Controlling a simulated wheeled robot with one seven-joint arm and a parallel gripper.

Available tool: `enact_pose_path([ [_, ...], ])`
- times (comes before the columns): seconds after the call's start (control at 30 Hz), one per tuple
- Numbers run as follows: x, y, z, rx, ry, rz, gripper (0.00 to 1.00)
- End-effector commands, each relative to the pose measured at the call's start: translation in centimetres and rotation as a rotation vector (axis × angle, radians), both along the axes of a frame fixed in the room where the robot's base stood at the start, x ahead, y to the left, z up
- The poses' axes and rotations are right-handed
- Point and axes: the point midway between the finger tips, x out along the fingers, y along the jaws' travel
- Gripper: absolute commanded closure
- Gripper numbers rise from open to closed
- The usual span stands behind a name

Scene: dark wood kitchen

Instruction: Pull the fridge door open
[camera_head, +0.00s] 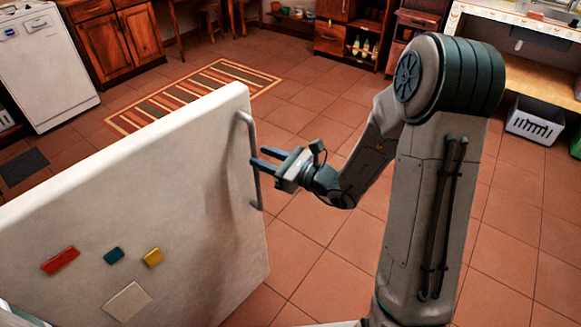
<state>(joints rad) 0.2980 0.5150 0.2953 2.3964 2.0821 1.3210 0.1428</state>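The fridge door (170,200) is a white panel filling the lower left, its outer face with magnets towards me. It stands swung out, with open floor behind it; the fridge body is not clearly in view. A grey vertical bar handle (247,130) runs along its right edge. My gripper (258,157) reaches from the right at the handle's middle. Its two dark fingers are apart, with their tips at the bar. I cannot tell whether they touch it.
Red, green, yellow and cream magnets (127,301) sit on the door. A striped rug (200,93) lies behind it. A white dishwasher (45,65) and wooden cabinets (115,45) stand at the back left. A white basket (533,122) is at right. The tiled floor (320,260) around my arm is clear.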

Motion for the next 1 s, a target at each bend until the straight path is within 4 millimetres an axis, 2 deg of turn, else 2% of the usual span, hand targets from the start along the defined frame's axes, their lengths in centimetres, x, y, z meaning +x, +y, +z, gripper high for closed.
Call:
enact_pose_path([
  [0.03,-0.6,-1.2,0.0,-0.001,0.001,-0.005,0.65],
  [0.2,-2.9,-4.4,0.0,0.001,0.001,-0.003,0.65],
  [0.4,-4.9,-7.2,0.0,0.001,0.001,0.001,0.65],
  [0.6,-5.7,-8.4,0.0,0.001,0.0,0.004,0.65],
  [1.0,-5.8,-8.5,0.0,0.001,0.001,0.006,0.65],
])
